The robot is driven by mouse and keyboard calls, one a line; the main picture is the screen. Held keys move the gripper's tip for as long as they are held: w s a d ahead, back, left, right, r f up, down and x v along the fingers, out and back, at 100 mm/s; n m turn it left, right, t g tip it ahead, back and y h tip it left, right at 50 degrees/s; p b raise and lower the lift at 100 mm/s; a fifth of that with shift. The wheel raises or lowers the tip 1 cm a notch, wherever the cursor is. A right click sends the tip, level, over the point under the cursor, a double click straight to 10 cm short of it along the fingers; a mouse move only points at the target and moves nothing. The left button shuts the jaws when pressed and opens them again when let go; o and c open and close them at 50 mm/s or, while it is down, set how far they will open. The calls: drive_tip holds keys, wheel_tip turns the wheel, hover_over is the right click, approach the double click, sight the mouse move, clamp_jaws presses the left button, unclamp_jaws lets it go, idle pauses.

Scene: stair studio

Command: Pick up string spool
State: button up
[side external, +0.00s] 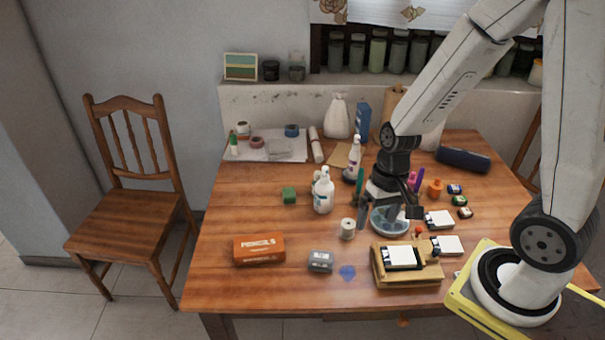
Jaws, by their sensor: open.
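A small off-white cylinder (347,229), which looks like the string spool, stands upright on the wooden table (225,215) near its middle. My gripper (389,217) is open and points down, just right of the spool and apart from it. A round glass dish (390,222) shows below my gripper. I cannot tell exactly how far above the dish the fingers are.
White bottles (323,193) stand behind the spool. An orange pencil box (259,250) and a grey box (320,261) lie in front to the left. A wooden block with a white pad (402,258) lies front right.

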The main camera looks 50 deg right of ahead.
wheel_tip(320, 180, down, 4)
drive_tip(key=m+y, duration=0.4)
drive_tip(key=m, duration=0.2)
drive_tip(key=m+t, duration=1.2)
drive_tip(key=m, duration=0.7)
approach(349, 224)
drive_tip(key=shift+w+a+f+y, duration=0.3)
drive_tip(key=shift+w+a+f, duration=0.3)
drive_tip(key=shift+w+a, duration=0.35)
drive_tip(key=shift+d+f+m, duration=0.3)
drive_tip(key=shift+d+m, duration=0.2)
drive_tip(key=shift+x, duration=1.3)
drive_tip(key=shift+h, duration=0.4)
drive_tip(key=shift+x, duration=2.6)
